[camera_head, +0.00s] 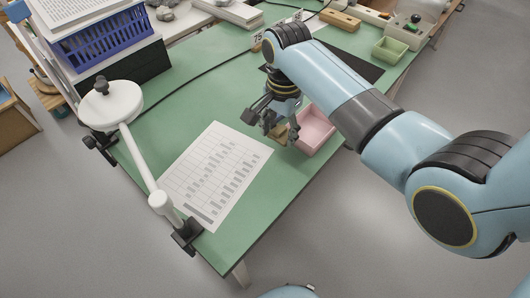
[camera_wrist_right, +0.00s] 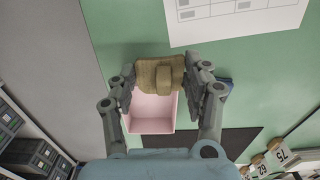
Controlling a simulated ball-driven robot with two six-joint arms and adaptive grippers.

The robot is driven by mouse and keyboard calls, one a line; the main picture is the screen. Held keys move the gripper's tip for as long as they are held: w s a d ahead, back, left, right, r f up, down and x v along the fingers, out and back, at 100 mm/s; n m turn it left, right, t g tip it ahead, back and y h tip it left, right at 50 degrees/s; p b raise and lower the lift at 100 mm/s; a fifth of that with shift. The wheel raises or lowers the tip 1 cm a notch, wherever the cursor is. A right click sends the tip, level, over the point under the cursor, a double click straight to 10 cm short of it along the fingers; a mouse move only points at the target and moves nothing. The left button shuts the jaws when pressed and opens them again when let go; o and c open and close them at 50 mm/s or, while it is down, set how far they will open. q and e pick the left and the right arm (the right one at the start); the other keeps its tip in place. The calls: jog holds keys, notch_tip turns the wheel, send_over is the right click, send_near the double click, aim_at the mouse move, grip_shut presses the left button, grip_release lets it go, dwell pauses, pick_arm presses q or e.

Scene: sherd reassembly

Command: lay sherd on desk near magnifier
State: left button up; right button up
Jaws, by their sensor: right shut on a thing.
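A tan, ridged sherd (camera_wrist_right: 149,76) is between the fingers of my right gripper (camera_wrist_right: 162,80) in the wrist view. The gripper is shut on it. In the head view my right gripper (camera_head: 279,128) is over the green desk (camera_head: 190,95), beside the pink tray (camera_head: 314,130), and the fingers hide most of the sherd. In the wrist view the sherd overlaps the edge of the pink tray (camera_wrist_right: 152,115). The white magnifier (camera_head: 112,103) is clamped at the desk's left edge, its arm running toward the front corner. My left gripper is not in view.
A printed white sheet (camera_head: 214,175) lies between magnifier and gripper. Green desk shows bare around it. A blue crate (camera_head: 110,40) stands at the back left. A green tray (camera_head: 389,50) and wooden block (camera_head: 340,19) are at the far right. A black cable crosses the desk.

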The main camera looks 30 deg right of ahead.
aim_at(266, 162)
jog(key=a+f, duration=0.1)
jog(key=a, duration=0.1)
jog(key=a+f, duration=0.1)
jog(key=shift+s+a+f, duration=0.1)
jog(key=shift+a+f, duration=0.05)
jog(key=shift+a, duration=0.2)
jog(key=shift+f+b, duration=0.35)
jog(key=shift+f, duration=1.7)
jog(key=shift+a, duration=0.1)
jog(key=o, duration=1.1)
jog(key=shift+f, duration=0.1)
jog(key=shift+o, duration=0.2)
notch_tip(266, 162, up, 12)
jog(key=p, duration=0.2)
jog(key=shift+s, duration=0.1)
